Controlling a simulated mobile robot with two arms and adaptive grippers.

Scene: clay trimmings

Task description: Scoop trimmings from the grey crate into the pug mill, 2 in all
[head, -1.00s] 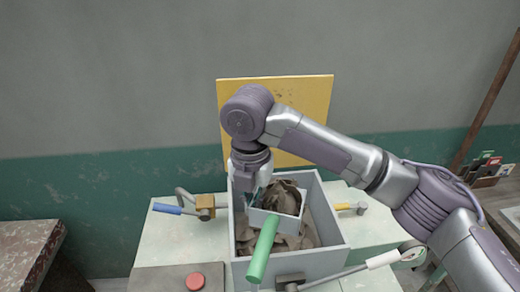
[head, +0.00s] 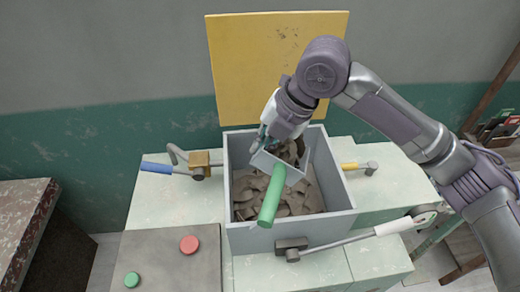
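A grey open-topped box (head: 238,188) with brown clay trimmings (head: 310,200) stands in the middle of the head view. I cannot tell whether it is the crate or the mill's hopper. A scoop with a grey pan (head: 277,166) and a green handle (head: 271,196) is over the trimmings, its handle toward me across the box's front wall. Brown clay shows at the pan's far side. My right gripper (head: 262,143) points down at the pan's far left edge. Its fingertips are partly hidden, so its grip is unclear. My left gripper is out of view.
A yellow panel (head: 245,70) stands upright behind the box. A blue-handled lever (head: 157,168) is at left, a white-handled lever (head: 393,226) at front right. Red (head: 189,245) and green (head: 132,280) buttons sit on a grey panel at front left.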

